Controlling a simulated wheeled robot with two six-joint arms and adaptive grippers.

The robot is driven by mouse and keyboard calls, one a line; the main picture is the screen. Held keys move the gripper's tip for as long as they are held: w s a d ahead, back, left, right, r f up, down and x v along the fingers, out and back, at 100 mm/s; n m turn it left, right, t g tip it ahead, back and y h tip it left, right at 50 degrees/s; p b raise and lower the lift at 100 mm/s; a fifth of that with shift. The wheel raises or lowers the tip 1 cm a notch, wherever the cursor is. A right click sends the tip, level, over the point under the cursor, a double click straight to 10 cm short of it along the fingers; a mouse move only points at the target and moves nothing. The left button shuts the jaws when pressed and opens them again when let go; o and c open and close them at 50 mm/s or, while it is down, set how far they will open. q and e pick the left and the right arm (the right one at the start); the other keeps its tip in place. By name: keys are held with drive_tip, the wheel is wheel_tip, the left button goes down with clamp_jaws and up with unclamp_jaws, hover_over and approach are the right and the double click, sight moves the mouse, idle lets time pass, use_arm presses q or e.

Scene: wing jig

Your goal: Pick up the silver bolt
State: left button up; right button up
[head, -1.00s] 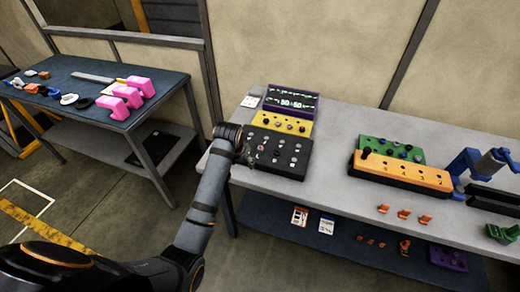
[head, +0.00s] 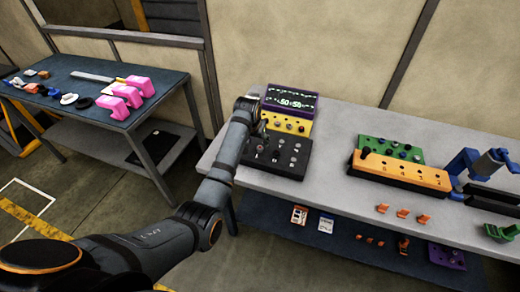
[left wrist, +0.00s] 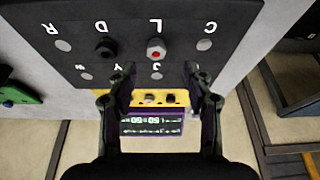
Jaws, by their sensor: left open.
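My left gripper (head: 262,130) is over the left part of the black lettered board (head: 292,168) on the grey table. That view shows the board (left wrist: 120,20) upside down, with a silver round piece with a red centre (left wrist: 156,50) at L. A black knob (left wrist: 105,48) is at D, and several flat grey discs (left wrist: 204,45) sit at other letters. Another silvery piece (left wrist: 149,98) is on the yellow block (left wrist: 118,97). I cannot tell which one is the silver bolt.
A purple display box (head: 290,101) stands behind the yellow block. An orange block (head: 400,171), a green block (head: 385,147) and a blue clamp (head: 480,165) are to the right. Grey tabletop (head: 330,150) between them is free. A dark table (head: 70,72) with pink parts is at left.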

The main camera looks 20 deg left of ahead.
sight(260, 147)
use_arm(q)
drive_tip(key=x, duration=0.1)
drive_tip(key=p+x, duration=0.1)
drive_tip(key=x, duration=0.3)
drive_tip(key=shift+d+f, duration=0.15)
drive_tip(key=shift+d, duration=0.1)
drive_tip(key=shift+s, duration=0.1)
clamp_jaws()
